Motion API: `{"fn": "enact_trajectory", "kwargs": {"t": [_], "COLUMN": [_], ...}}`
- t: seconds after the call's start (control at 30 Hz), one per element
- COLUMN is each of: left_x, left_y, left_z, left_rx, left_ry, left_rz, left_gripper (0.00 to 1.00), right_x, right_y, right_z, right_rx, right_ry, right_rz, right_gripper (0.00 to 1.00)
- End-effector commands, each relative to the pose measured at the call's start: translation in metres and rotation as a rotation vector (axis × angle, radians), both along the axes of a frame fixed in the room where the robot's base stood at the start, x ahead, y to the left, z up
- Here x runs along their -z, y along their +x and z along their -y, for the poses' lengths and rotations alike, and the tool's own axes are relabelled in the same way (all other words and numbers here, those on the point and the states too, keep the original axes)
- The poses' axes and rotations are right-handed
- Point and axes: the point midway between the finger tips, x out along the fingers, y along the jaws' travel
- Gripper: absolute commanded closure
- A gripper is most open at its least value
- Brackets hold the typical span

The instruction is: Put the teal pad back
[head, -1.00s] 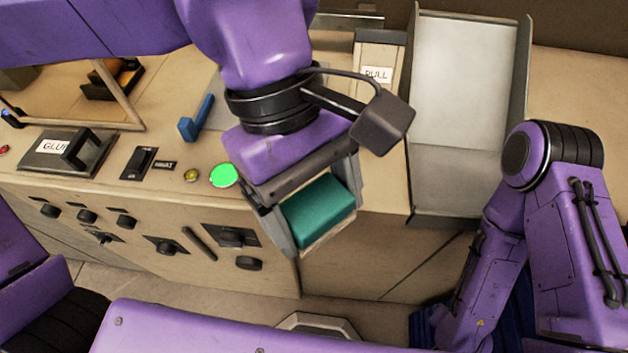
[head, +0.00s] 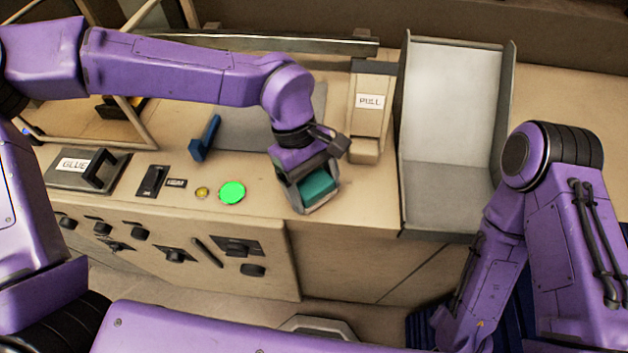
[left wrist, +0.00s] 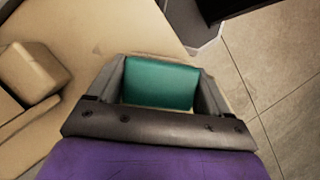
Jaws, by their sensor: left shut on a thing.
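The teal pad (head: 318,187) is a small teal block with a pale layer along its lower edge. My left gripper (head: 316,196) is shut on it, near the front edge of the beige console top, left of the grey chute. In the left wrist view the teal pad (left wrist: 160,82) fills the space between the two fingers of the gripper (left wrist: 165,88). Whether the pad touches the console top is hard to tell. My right arm shows at the right, but its gripper is out of view.
A grey chute (head: 449,197) with raised sides stands right of the gripper. A PULL-labelled block (head: 369,120) is behind it. A blue lever (head: 205,138), a lit green button (head: 232,192), a yellow button (head: 202,193) and a GLUE-labelled lid (head: 60,178) lie to the left.

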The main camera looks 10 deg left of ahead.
Motion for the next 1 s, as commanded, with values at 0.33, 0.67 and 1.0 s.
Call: {"fn": "enact_trajectory", "kwargs": {"t": [0.33, 0.67, 1.0], "left_x": [0.008, 0.02, 0.026], "left_y": [0.0, -0.001, -0.004], "left_z": [0.0, 0.0, -0.001], "left_rx": [-0.001, 0.0, 0.006], "left_ry": [-0.001, 0.001, 0.007], "left_rz": [0.0, -0.004, -0.009], "left_gripper": [0.5, 0.49, 0.0], "right_x": [-0.004, -0.003, -0.001], "right_y": [0.0, 0.0, 0.0], "right_z": [0.0, 0.0, 0.0], "right_rx": [0.0, 0.0, 0.0], "right_ry": [0.0, 0.0, 0.0], "right_rz": [0.0, 0.0, 0.0], "right_gripper": [0.57, 0.57, 0.57]}}
